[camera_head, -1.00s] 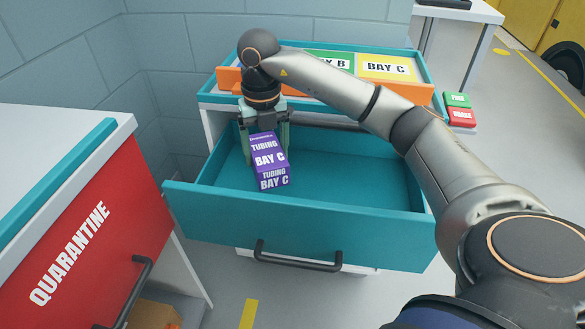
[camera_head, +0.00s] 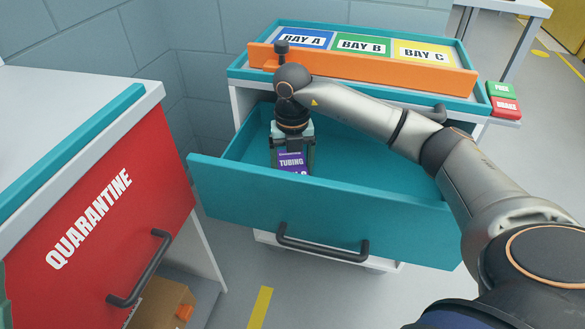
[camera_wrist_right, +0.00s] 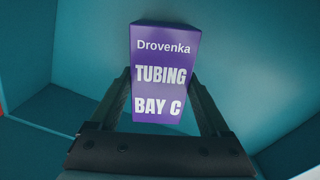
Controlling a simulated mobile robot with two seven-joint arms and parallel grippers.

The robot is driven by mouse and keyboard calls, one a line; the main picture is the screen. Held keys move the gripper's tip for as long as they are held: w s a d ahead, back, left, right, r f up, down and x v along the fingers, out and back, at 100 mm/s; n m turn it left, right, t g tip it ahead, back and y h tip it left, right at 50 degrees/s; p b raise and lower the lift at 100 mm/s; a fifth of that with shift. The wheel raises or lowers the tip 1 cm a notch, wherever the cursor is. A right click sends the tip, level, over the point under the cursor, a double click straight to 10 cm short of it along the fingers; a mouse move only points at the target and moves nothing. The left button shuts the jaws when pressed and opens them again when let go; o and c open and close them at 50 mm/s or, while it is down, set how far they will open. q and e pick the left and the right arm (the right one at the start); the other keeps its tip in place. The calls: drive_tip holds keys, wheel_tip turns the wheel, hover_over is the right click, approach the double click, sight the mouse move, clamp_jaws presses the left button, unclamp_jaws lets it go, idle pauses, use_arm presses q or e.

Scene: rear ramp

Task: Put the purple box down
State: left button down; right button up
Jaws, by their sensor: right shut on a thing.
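The purple box (camera_head: 291,160), labelled "TUBING BAY C", is inside the open teal drawer (camera_head: 320,215). My right gripper (camera_head: 292,150) reaches down into the drawer and is shut on the box. In the right wrist view the box (camera_wrist_right: 163,75) sits between the two fingers (camera_wrist_right: 160,100), with teal drawer walls around it. The drawer's front panel hides the lower part of the box in the head view, and I cannot tell whether it touches the drawer floor. I do not make out my left gripper.
Above the drawer is a tray with an orange front (camera_head: 360,72) and BAY A, BAY B and BAY C labels. A red QUARANTINE cabinet (camera_head: 100,220) stands at left. FREE and BRAKE buttons (camera_head: 504,98) are at right. The drawer's right side is empty.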

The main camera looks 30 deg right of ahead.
sight(292, 166)
drive_tip(key=shift+r, duration=0.1)
drive_tip(key=o, duration=1.4)
wheel_tip(292, 166, up, 10)
drive_tip(key=p, duration=0.3)
use_arm(q)
drive_tip(key=shift+w+a+r+n+y+p, duration=0.2)
drive_tip(key=shift+w+n+y, duration=0.3)
drive_tip(key=shift+y, duration=0.25)
drive_tip(key=shift+w+a+r+n+y+p, duration=0.15)
drive_tip(key=shift+w+n+y, duration=0.25)
drive_tip(key=shift+w+y, duration=0.3)
use_arm(e)
drive_tip(key=shift+r, duration=1.05)
use_arm(q)
drive_tip(key=shift+s, duration=0.1)
